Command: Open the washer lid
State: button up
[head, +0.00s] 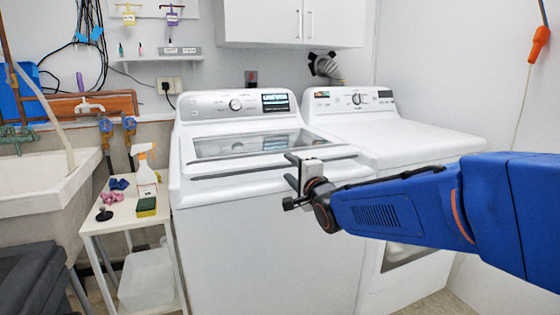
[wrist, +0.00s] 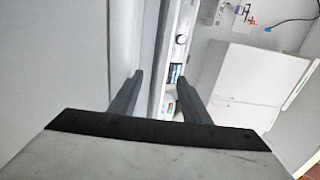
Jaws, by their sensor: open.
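The white washer (head: 262,245) stands in the middle of the head view. Its lid (head: 240,145), with a dark glass window, lies shut on top. The control panel with knob and lit screen (head: 276,103) rises behind the lid. My gripper (head: 291,170) is open and empty at the washer's front upper edge, near the lid's right front part. Its two fingers show as dark bars one above the other. In the wrist view my gripper (wrist: 160,78) has the washer's panel (wrist: 181,40) between and beyond its fingers. I cannot tell whether a finger touches the lid.
A white dryer (head: 400,135) stands close on the right, partly behind my arm. A small white table (head: 120,222) with a spray bottle (head: 146,170) and sponge (head: 146,206) stands left. A sink (head: 45,185) is farther left. White cabinets (head: 292,22) hang above.

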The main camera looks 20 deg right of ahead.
aim_at(280, 159)
jog(key=shift+w, duration=4.35)
jog(key=shift+c, duration=0.3)
grip_shut()
